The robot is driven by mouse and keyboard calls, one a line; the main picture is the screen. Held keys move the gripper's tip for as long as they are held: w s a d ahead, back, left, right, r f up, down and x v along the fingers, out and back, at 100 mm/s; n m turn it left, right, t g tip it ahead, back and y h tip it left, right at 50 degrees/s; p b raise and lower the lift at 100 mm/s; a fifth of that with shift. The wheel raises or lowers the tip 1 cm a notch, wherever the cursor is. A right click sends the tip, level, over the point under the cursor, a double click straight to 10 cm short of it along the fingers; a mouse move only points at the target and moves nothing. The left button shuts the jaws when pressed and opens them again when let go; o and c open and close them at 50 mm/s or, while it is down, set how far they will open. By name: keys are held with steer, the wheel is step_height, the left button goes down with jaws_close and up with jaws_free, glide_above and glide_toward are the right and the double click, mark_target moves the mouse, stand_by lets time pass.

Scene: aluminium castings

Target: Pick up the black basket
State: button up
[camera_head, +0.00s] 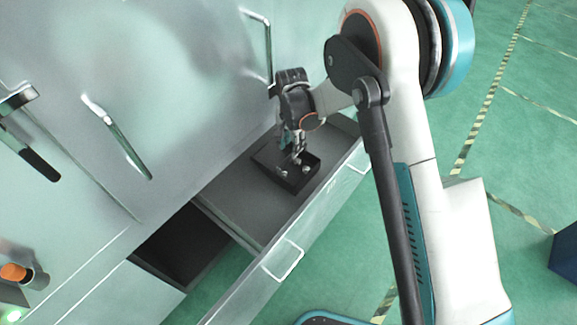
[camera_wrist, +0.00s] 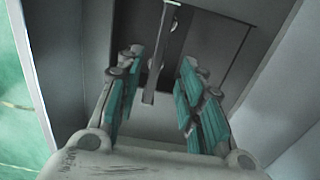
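The black basket (camera_head: 293,184) is a shallow dark tray lying inside the open drawer, towards its far right end in the head view. A few small shiny round pieces (camera_head: 306,169) show in it. My gripper (camera_head: 293,153) points down over the basket. In the wrist view, my gripper (camera_wrist: 161,66) has its teal-padded fingers spread apart. A thin upright grey strip (camera_wrist: 160,55) stands between them, probably the basket's handle or an edge; I cannot tell which. No finger clearly touches it. The fingertips' exact height over the basket is unclear.
The open grey drawer (camera_head: 236,196) juts from the pale cabinet, with a looped handle (camera_head: 284,262) on its front. A long door handle (camera_head: 117,138) sticks out at left. An orange-topped cylinder (camera_head: 17,274) is at lower left.

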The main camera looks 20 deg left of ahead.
steer(key=shift+w+d+f+b, duration=0.1)
steer(key=shift+f+b, duration=0.65)
steer(key=shift+f, duration=0.85)
steer(key=shift+d+f+b, duration=0.1)
steer(key=shift+f+b, duration=0.65)
steer(key=shift+f, duration=0.8)
steer(key=shift+r, duration=0.1)
jaws_close()
